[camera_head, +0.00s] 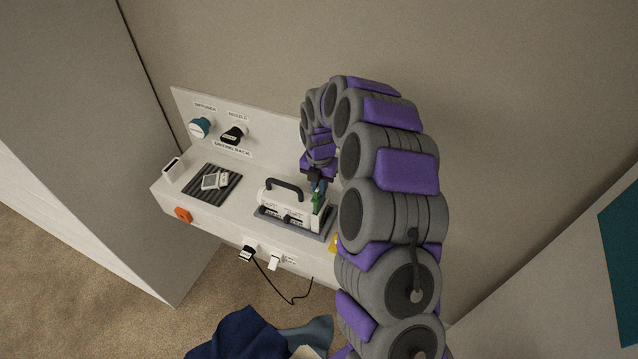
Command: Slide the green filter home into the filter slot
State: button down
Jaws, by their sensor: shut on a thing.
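The green filter (317,199) is a small upright piece at the right end of a white device (271,197) with a dark carry handle. My gripper (318,185) points down from above and is shut on the top of the filter. The filter slot is too small to make out, and the filter's lower edge is partly hidden. I cannot tell how deep the filter sits or whether it is inside the slot. The device rests on a grey mat (262,220) on a white shelf.
A dark ribbed mat (231,188) holds a small light-coloured item (215,181). An orange part (183,215) and a black plug (247,254) with a hanging cable are at the front.

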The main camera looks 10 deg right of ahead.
aim_at(319, 197)
jog(key=shift+f+b, duration=0.4)
jog(key=shift+f, duration=2.25)
jog(key=c, duration=1.1)
grip_release()
jog(key=shift+r, duration=8.65)
